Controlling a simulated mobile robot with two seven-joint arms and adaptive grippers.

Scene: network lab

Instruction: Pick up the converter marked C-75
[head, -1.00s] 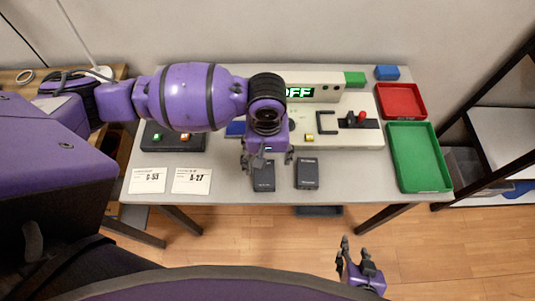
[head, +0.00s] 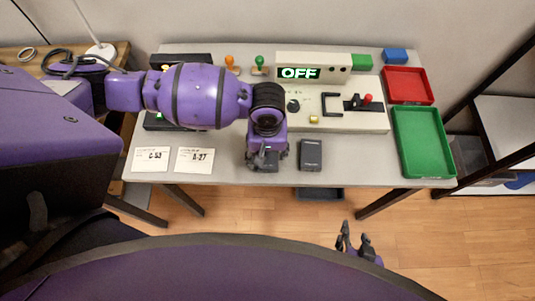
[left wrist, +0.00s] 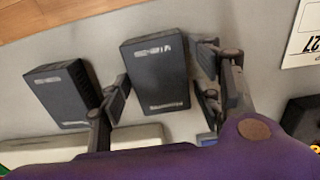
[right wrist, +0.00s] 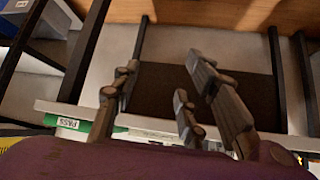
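Two black box-shaped converters lie near the front edge of the table. The left one, in the head view (head: 264,165), is mostly hidden under my left gripper; in the left wrist view it (left wrist: 157,72) sits between the fingers. The right one (head: 310,154) stands free and shows at the left of the left wrist view (left wrist: 62,93). Their labels are too blurred to read. My left gripper (left wrist: 160,92) is open, fingers on either side of the converter, with no clear grip. My right gripper (right wrist: 165,90) is open and empty, in front of the table (head: 351,245).
White cards (head: 151,159) and (head: 195,160) lie left of the converters; they seem to read C-53 and A-27. A panel with an OFF display (head: 300,73) stands behind. Red (head: 408,72) and green trays (head: 396,140) are at the right. Table around the right converter is clear.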

